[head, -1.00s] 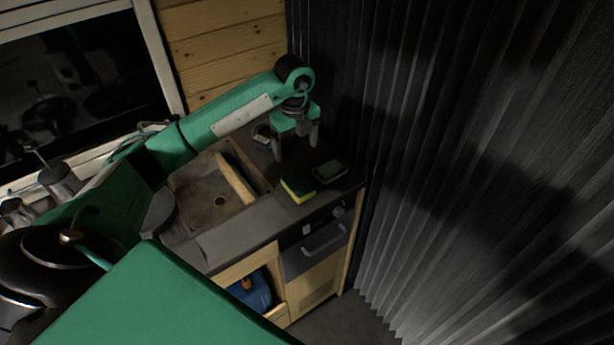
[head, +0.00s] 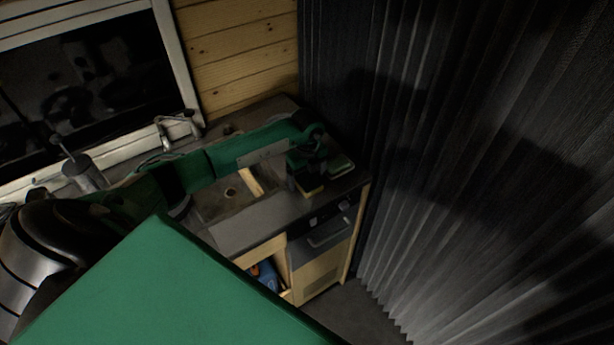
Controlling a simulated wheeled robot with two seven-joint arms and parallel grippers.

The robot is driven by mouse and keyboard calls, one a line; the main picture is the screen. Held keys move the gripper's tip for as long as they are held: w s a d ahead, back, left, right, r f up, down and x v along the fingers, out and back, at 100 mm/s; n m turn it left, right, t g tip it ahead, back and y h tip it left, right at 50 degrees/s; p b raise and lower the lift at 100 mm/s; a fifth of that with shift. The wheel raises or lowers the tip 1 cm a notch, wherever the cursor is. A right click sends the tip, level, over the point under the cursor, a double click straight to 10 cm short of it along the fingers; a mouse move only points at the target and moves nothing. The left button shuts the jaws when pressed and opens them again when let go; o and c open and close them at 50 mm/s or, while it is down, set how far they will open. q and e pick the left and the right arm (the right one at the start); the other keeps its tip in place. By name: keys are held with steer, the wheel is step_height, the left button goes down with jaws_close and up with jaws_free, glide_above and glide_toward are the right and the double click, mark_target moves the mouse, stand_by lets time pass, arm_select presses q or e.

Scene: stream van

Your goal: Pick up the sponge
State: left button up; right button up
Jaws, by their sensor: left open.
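The sponge (head: 314,191) lies on the dark counter near its front edge; only a yellow strip of it shows. My left gripper (head: 306,181) is open, low over the sponge and hiding most of it. I cannot tell whether the fingers touch it or straddle it. My right gripper is not in view.
A dark tray with a greenish item (head: 341,166) lies just right of the gripper. A sink (head: 213,205) with a wooden board (head: 250,181) is to the left. A pleated dark curtain (head: 440,180) closes off the right.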

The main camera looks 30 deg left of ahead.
mark_target(307, 177)
arm_select(q)
steer(key=shift+f, duration=0.2)
steer(key=c, duration=1.1)
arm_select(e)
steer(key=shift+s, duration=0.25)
arm_select(q)
steer(key=shift+c, duration=0.2)
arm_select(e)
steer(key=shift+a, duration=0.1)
